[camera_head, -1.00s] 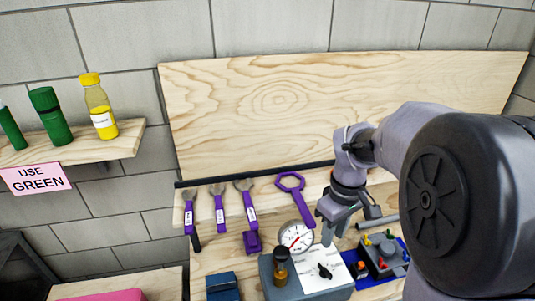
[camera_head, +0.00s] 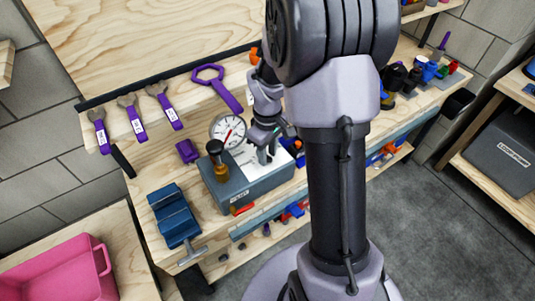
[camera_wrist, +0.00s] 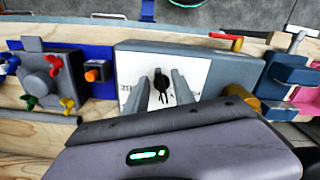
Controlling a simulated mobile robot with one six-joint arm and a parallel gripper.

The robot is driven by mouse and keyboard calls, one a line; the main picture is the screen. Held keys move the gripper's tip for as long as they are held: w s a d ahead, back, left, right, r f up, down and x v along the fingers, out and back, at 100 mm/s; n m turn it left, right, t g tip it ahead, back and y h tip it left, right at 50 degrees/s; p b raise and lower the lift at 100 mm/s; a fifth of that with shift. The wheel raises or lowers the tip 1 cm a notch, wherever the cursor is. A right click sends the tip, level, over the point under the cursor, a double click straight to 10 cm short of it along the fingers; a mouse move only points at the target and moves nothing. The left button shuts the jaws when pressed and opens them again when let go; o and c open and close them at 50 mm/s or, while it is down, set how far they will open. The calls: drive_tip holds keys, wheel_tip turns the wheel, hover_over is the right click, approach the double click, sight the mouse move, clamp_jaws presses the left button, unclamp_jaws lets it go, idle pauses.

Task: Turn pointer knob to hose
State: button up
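The black pointer knob (camera_wrist: 162,84) sits on a white plate (camera_wrist: 125,68) on top of a grey box (camera_wrist: 225,72). In the wrist view the two fingers of my gripper (camera_wrist: 160,77) stand apart, one on each side of the knob, with a gap to it. In the head view my gripper (camera_head: 266,152) is over the white plate of the grey box (camera_head: 225,193) and hides the knob. The plate's lettering is mostly covered, so I cannot read the positions.
A blue vise (camera_head: 173,216) is to the left. A grey block with coloured handles (camera_wrist: 52,78) is on the box's other side.

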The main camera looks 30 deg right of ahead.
clamp_jaws()
idle(0.3)
drive_tip(key=m, duration=0.6)
drive_tip(key=shift+a, duration=0.3)
drive_tip(key=m, duration=0.3)
drive_tip(key=m+b, duration=0.1)
drive_tip(key=m, duration=0.1)
drive_tip(key=shift+w+a, duration=0.15)
drive_tip(key=shift+a, duration=0.15)
drive_tip(key=shift+m, duration=0.3)
